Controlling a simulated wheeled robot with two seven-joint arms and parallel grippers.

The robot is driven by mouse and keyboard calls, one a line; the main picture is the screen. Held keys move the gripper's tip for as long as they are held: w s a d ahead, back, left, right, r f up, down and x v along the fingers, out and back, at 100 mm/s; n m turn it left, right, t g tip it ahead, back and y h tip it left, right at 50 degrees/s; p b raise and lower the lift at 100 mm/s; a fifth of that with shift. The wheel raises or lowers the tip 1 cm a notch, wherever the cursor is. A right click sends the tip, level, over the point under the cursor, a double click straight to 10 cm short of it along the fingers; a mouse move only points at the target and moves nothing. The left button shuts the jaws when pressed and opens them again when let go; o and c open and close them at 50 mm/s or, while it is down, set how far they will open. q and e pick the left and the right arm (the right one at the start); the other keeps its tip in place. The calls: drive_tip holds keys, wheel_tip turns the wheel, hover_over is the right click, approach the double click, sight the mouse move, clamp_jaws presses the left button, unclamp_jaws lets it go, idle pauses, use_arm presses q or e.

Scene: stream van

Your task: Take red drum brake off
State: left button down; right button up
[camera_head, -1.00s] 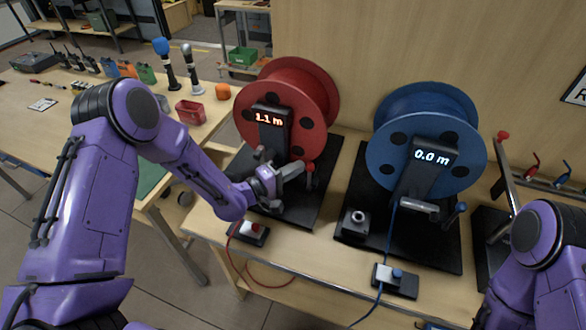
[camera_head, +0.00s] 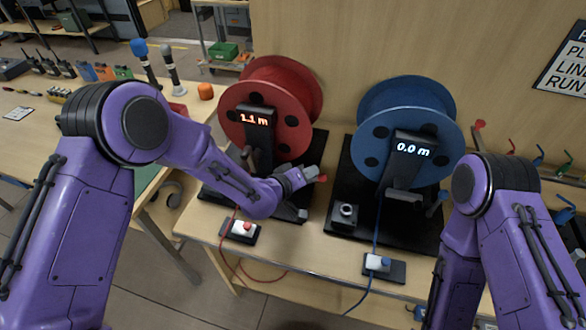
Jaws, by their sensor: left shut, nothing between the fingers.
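The red drum (camera_head: 270,100) stands upright on a black base on the bench, and its display (camera_head: 255,119) reads 1.1 m. A small red tip (camera_head: 322,178), which looks like the end of the drum's brake lever, shows just right of my left gripper (camera_head: 300,178). The gripper is shut and empty, in front of the drum's lower right side. It hides most of the lever, and I cannot tell whether they touch. My right arm is at the right, with its gripper out of view.
The blue drum (camera_head: 408,120) stands to the right, its display reading 0.0 m, with a blue-tipped lever (camera_head: 441,197). A wall panel stands close behind the drums.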

use_arm(q)
drive_tip(key=shift+s+d+f+b, duration=0.25)
drive_tip(key=shift+d+f+b, duration=0.2)
drive_tip(key=shift+d, duration=0.3)
drive_tip(key=shift+s+d+f, duration=0.1)
drive_tip(key=shift+d+f, duration=0.05)
